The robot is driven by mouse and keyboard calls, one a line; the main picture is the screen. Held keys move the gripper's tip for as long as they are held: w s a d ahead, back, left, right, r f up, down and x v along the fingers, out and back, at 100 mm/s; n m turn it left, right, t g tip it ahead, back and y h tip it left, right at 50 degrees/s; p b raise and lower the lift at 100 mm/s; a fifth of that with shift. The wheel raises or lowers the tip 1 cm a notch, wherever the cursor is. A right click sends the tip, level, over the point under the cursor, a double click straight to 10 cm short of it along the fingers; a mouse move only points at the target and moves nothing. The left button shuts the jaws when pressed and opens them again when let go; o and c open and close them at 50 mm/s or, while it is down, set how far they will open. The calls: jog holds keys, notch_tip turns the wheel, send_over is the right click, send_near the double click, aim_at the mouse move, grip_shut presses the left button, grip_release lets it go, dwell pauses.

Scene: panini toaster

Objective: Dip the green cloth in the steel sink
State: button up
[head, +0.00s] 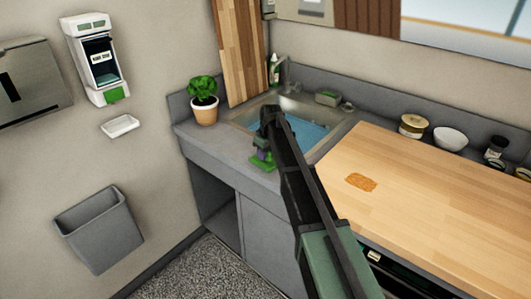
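The green cloth (262,164) is a small bright green patch at the grey counter's front, just before the steel sink (300,104). The sink holds blue water (311,132). My gripper (262,153) is at the cloth, pointing down, with its tip over or touching it. The fingers are small and dark here, so I cannot tell whether they are open or shut on the cloth. My arm crosses in front of the sink and hides part of it.
A potted plant (203,101) stands left of the sink, with a wooden board (240,55) upright behind. A faucet (287,73) and a green sponge (327,97) are at the sink's back. The wooden worktop (440,190) at right bears an orange-brown stain (361,182); jars and a bowl line its back.

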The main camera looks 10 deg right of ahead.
jog(key=shift+r+p, duration=0.6)
jog(key=shift+f, duration=0.1)
jog(key=shift+c, duration=0.2)
grip_shut()
notch_tip(320, 180, up, 10)
jog(key=p, duration=1)
